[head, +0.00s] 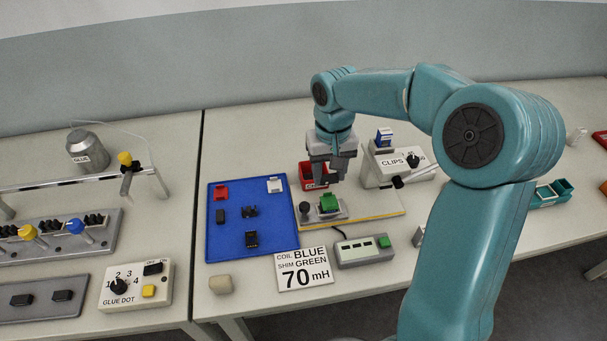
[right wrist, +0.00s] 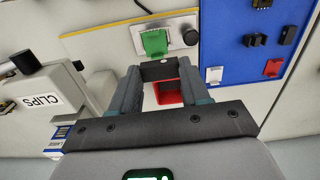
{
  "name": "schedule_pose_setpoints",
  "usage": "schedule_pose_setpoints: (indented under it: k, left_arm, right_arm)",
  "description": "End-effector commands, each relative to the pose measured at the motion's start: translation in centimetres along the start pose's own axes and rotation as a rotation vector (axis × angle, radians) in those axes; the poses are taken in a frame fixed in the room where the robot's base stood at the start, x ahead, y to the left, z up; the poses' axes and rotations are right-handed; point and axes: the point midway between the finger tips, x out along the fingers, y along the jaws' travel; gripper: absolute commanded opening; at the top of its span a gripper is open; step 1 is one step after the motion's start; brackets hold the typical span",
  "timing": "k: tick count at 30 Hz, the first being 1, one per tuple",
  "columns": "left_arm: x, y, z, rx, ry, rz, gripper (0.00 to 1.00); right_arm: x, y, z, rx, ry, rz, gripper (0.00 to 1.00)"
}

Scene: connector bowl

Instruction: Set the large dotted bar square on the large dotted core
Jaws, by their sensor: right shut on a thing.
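My right gripper (head: 338,174) hangs over the work fixture in the head view. In the right wrist view its fingers are shut on a dark bar (right wrist: 160,71) with a small pale dot on its edge. A green coil (head: 328,203) stands in the fixture, just below and in front of the gripper; it also shows in the right wrist view (right wrist: 154,42). The bar appears apart from the coil. The large dotted core cannot be made out clearly; the green coil may cover it. My left gripper is not in view.
A blue tray (head: 233,250) left of the fixture holds black, red and white parts. A red bin (head: 310,178) stands behind the fixture. The clips box (head: 388,168) is right. A button box (head: 362,251) and a sign (head: 303,270) stand in front.

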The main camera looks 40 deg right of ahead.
Motion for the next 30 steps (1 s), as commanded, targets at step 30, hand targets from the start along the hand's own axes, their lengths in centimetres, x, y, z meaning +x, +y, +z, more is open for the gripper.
schedule_pose_setpoints:
  k: [30]
  left_arm:
    - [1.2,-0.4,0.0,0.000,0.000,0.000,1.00]
  right_arm:
    - [1.6,0.8,-0.1,0.018,0.004,0.002,0.15]
